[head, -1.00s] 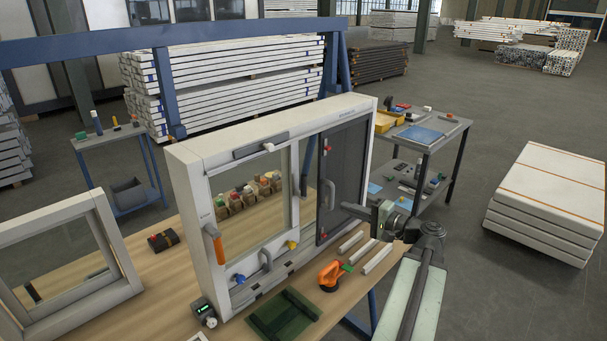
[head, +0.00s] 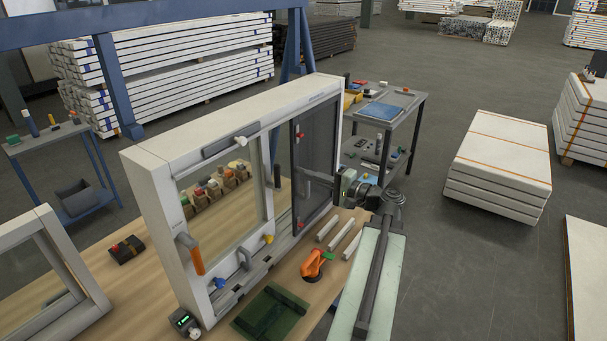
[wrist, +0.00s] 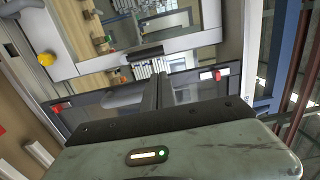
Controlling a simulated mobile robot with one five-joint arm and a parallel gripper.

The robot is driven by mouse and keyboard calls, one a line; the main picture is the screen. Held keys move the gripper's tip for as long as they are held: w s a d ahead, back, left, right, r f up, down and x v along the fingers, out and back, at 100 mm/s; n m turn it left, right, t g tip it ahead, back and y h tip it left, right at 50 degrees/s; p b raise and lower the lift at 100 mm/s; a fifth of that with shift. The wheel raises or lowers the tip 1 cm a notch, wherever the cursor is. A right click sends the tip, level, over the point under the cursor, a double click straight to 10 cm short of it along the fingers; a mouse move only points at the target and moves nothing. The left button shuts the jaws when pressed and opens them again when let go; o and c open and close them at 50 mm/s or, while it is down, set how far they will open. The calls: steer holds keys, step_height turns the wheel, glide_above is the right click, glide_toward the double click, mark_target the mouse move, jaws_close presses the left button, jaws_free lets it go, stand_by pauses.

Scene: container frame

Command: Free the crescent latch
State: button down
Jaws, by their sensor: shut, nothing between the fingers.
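The white window frame (head: 140,172) stands on the wooden bench, with a glass pane at left and a dark screen panel (head: 318,150) at right. An orange-gripped lever (head: 190,252) sits on its left stile. I cannot tell for sure which fitting is the crescent latch; a small dark fitting (wrist: 140,57) shows on the middle upright in the wrist view.
Red clips (head: 299,135) sit on the panel's edge. A yellow knob (head: 268,238), a blue knob (head: 220,282) and a grey pull handle (head: 245,258) are along the frame's lower left. An orange suction cup (head: 314,264) and a green cloth (head: 270,313) lie in front.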

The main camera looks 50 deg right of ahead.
steer(key=w+a, duration=0.1)
steer(key=w, duration=0.7)
steer(key=shift+w, duration=0.15)
steer(key=shift+a, duration=0.1)
